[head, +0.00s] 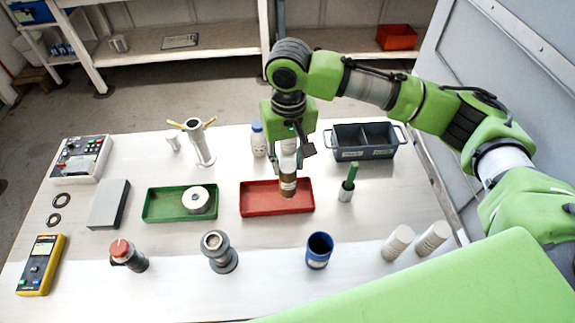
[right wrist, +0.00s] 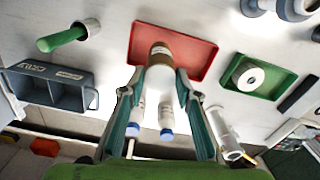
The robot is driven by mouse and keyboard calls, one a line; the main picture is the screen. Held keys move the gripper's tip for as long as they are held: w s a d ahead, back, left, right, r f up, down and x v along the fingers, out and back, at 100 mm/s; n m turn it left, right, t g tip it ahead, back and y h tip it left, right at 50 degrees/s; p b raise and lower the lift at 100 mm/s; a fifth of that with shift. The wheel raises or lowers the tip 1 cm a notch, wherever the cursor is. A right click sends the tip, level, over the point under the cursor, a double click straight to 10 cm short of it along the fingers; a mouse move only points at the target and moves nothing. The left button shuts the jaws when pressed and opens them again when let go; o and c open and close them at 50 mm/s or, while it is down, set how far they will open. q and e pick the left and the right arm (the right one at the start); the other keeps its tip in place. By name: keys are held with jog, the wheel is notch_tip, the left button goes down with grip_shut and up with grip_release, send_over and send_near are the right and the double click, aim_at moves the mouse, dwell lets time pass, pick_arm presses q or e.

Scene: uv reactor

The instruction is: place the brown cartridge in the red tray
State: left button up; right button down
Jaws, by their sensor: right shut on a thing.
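The brown cartridge (head: 288,184) has a pale label and is held roughly upright over the red tray (head: 250,209). In the right wrist view the cartridge (right wrist: 160,56) lies between the fingers, with its far end over the red tray (right wrist: 195,58). My right gripper (head: 288,163) is shut on the cartridge; its fingers also show in the right wrist view (right wrist: 158,88). I cannot tell whether the cartridge's lower end touches the tray floor. My left gripper is not in view.
A green tray (head: 160,205) with a metal ring (head: 195,199) stands left of the red tray. A grey two-compartment bin (head: 363,153), a green-handled tool (head: 350,180) and a blue cup (head: 318,250) stand nearby.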

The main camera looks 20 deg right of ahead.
jog(key=shift+w+f, duration=0.2)
jog(key=shift+f, duration=0.05)
jog(key=f+p, duration=0.1)
jog(key=f, duration=0.2)
jog(key=shift+w+d+p, duration=0.1)
jog(key=shift+w+p, duration=0.1)
jog(key=shift+p, duration=0.15)
jog(key=shift+f, duration=0.25)
jog(key=c, duration=1.5)
grip_release()
jog(key=shift+f, duration=0.15)
notch_tip(320, 180, up, 11)
jog(key=b, duration=0.2)
jog(key=shift+b, duration=0.4)
jog(key=shift+s+r, duration=0.1)
jog(key=shift+r, duration=0.55)
